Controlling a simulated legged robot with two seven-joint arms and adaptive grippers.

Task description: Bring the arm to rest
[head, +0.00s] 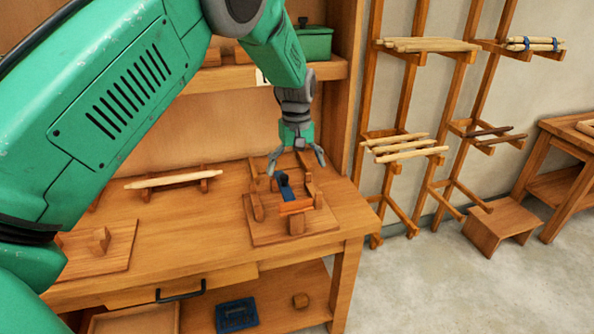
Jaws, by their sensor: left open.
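My left arm comes in from the left, large and green, and bends down over the wooden workbench (190,250). My left gripper (296,160) is open and points down above a wooden fixture (262,230) at the bench's right end. A dark blue piece (286,187) sits in the fixture below the fingers, with an orange-brown block (295,207) in front of it. I see nothing between the fingers. Whether a fingertip touches the fixture's posts, I cannot tell. My right gripper is not in view.
A pale rod (173,180) lies on a stand at the bench's back. A board with a peg (98,242) is at the left. A green box (315,42) stands on the shelf above. Wall racks (405,147) hold pale sticks. A low stool (500,224) stands right; floor between is clear.

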